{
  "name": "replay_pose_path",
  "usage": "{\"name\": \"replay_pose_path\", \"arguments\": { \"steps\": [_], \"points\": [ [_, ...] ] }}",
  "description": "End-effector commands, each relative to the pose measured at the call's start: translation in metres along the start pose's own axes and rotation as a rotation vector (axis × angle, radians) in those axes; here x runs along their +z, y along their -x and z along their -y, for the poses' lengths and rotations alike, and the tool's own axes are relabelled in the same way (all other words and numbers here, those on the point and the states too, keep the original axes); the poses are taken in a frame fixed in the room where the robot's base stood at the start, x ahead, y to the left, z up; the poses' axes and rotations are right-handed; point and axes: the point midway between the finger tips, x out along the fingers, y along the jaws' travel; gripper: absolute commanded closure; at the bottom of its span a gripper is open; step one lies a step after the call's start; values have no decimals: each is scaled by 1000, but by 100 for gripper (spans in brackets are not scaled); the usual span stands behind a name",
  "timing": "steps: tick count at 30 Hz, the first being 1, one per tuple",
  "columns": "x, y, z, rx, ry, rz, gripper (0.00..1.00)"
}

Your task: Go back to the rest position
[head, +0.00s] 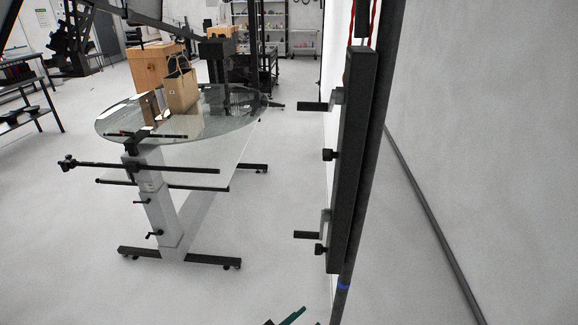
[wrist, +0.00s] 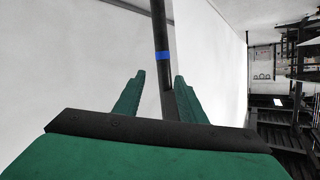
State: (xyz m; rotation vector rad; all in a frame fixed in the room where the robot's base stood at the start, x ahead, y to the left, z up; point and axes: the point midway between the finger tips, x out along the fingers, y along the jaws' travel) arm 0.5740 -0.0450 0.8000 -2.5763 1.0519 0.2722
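My gripper (wrist: 159,76) shows in the wrist view with its two green fingers spread apart. Nothing is held between them. In the head view only a small green and black tip of my gripper (head: 288,317) shows at the bottom edge, left of the foot of a dark pole. The rest of it is cut off by the frame. In the wrist view the dark pole (wrist: 160,25), with a blue band, appears in the gap between the fingers. It seems to stand beyond them, and I cannot tell how far.
A dark vertical frame (head: 352,160) with side brackets stands right of centre. A wooden box (head: 155,66) and shelves (head: 290,30) are behind. Floor in front is clear.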

Motion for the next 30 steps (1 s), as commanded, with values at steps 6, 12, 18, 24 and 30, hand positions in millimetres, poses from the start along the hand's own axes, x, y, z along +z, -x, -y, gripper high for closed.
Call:
{"name": "replay_pose_path", "arguments": {
  "steps": [6,12,18,24,30],
  "points": [
    [47,15,-55,-165,224,124,63],
    [78,52,-96,-332,372,207,63],
    [90,104,-131,-490,460,249,63],
    [81,164,-157,-624,491,242,63],
    [50,223,-176,-710,485,185,63]
  ]
}}
